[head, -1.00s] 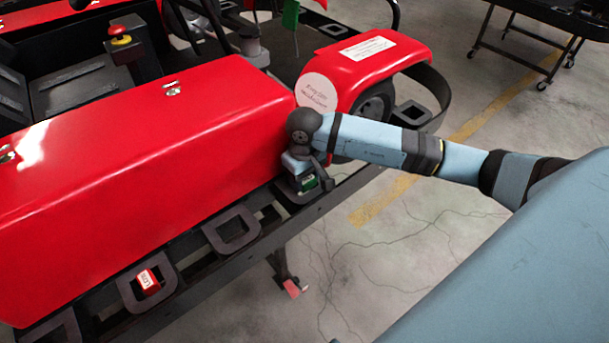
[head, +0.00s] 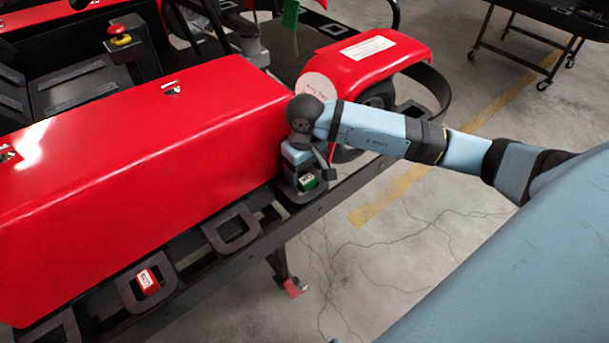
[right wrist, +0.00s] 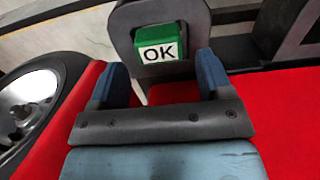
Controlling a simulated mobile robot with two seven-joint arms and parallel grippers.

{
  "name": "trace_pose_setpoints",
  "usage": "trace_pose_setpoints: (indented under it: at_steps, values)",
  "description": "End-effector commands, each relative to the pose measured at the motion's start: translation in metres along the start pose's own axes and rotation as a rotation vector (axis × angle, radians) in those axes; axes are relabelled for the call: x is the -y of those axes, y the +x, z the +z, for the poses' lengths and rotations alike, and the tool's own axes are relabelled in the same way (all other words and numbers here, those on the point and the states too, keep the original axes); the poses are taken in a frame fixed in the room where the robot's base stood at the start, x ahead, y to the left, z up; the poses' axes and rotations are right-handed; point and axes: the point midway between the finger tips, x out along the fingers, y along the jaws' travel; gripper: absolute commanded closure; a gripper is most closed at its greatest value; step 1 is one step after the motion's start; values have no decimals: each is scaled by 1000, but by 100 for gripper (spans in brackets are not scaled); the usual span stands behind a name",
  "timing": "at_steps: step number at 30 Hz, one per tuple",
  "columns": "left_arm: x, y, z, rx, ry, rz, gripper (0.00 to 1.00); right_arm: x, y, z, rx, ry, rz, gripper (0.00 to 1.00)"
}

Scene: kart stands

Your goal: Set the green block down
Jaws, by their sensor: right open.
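The green block (head: 307,182) sits in a dark square holder (head: 303,198) on the rail beside the red kart body. In the right wrist view the green block (right wrist: 158,36) shows a white label reading "OK" and lies beyond the fingertips. My right gripper (head: 304,170) is open just above the block. In the right wrist view its two blue fingers (right wrist: 162,75) stand apart with nothing between them. My left gripper is not in view.
A red block (head: 148,281) sits in another holder to the lower left, with an empty holder (head: 232,231) between. The red kart body (head: 140,160) stands close behind the rail. A red wheel fender (head: 355,65) is just behind my right arm.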

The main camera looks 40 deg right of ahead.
Motion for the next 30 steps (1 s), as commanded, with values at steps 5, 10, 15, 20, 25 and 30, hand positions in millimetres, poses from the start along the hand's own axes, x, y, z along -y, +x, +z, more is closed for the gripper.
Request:
trace_pose_setpoints:
  at_steps: [5,10,15,20,25,30]
  values:
    - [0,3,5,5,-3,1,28,0,-42,-1,-6,-2,2,28]
    - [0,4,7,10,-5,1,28,0,-72,-1,-5,-1,1,28]
    - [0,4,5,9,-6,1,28,0,-88,0,-1,-1,0,28]
    - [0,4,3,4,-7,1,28,0,-92,0,0,-1,0,28]
    - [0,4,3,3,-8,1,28,0,-92,0,0,-1,0,28]
    - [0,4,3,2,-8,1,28,0,-92,0,0,-1,0,28]
